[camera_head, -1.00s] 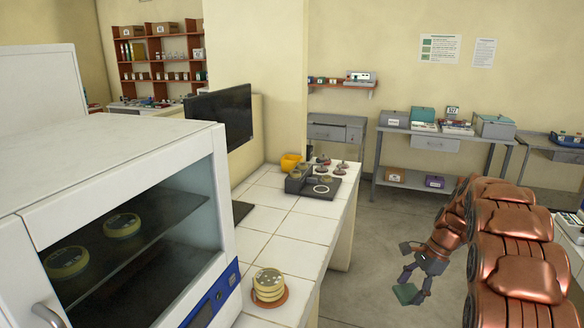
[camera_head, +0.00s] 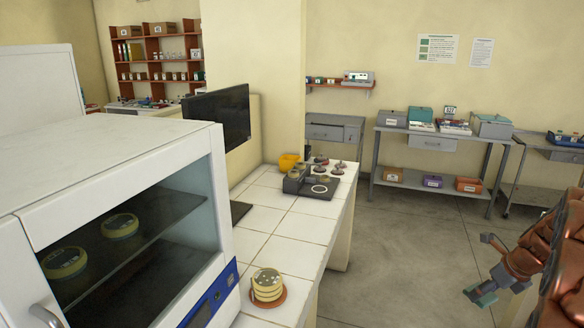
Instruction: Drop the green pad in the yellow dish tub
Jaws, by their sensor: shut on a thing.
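My gripper (camera_head: 488,284) is at the lower right, over the open floor, well right of the tiled bench. It is shut on the green pad (camera_head: 481,294), which hangs at its fingertips. A yellow tub (camera_head: 289,162) stands at the far end of the tiled bench, behind a dark tray; its inside is hidden. The gripper is far from the yellow tub, nearer to me and to its right.
A white incubator (camera_head: 110,190) fills the left. Grey tables stand at the back. The middle floor is clear.

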